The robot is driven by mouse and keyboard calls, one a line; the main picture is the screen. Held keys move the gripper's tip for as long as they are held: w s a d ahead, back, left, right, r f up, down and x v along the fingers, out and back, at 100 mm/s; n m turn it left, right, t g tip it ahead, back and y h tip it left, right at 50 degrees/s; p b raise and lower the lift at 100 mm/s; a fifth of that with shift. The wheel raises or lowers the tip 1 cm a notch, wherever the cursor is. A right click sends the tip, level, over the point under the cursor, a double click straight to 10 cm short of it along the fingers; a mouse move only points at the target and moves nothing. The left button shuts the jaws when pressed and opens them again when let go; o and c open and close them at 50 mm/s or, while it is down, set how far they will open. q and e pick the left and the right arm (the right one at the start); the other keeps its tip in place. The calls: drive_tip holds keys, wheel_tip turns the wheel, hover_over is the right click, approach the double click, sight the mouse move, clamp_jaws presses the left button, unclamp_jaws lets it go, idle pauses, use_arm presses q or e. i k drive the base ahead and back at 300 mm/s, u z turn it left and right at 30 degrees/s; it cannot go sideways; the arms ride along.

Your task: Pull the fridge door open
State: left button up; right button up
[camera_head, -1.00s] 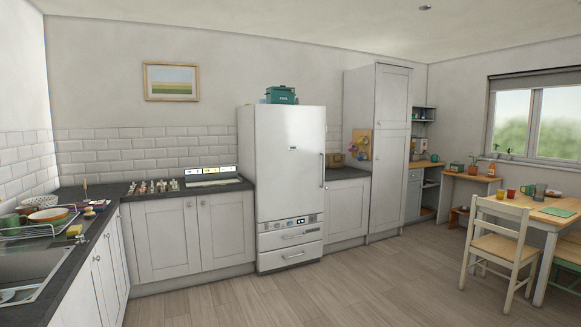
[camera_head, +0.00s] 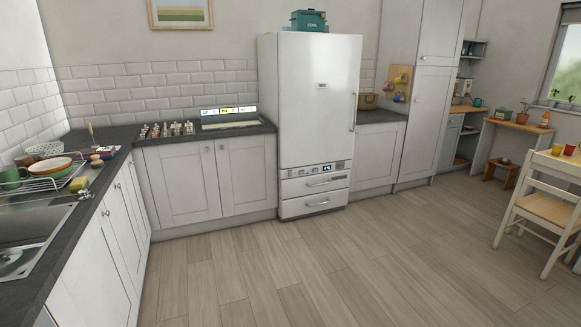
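The white fridge (camera_head: 318,105) stands against the back wall, between base cabinets. Its tall upper door is shut, with a slim vertical handle (camera_head: 354,112) along the right edge. Below the door are a small control panel (camera_head: 312,168) and two drawers (camera_head: 315,190) with horizontal handles, both shut. Neither of my grippers shows in the head view, and nothing touches the fridge.
A teal box (camera_head: 308,20) sits on top of the fridge. The slate worktop (camera_head: 100,172) with a sink and dish rack runs along the left. A wooden chair (camera_head: 550,207) stands at the right. The floor (camera_head: 270,275) before the fridge is clear.

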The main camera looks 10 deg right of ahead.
sight(318, 73)
drive_tip(key=z, duration=0.5)
drive_tip(key=i, duration=2.65)
drive_tip(key=z, duration=0.7)
drive_tip(key=i, duration=2.85)
drive_tip(key=z, duration=0.15)
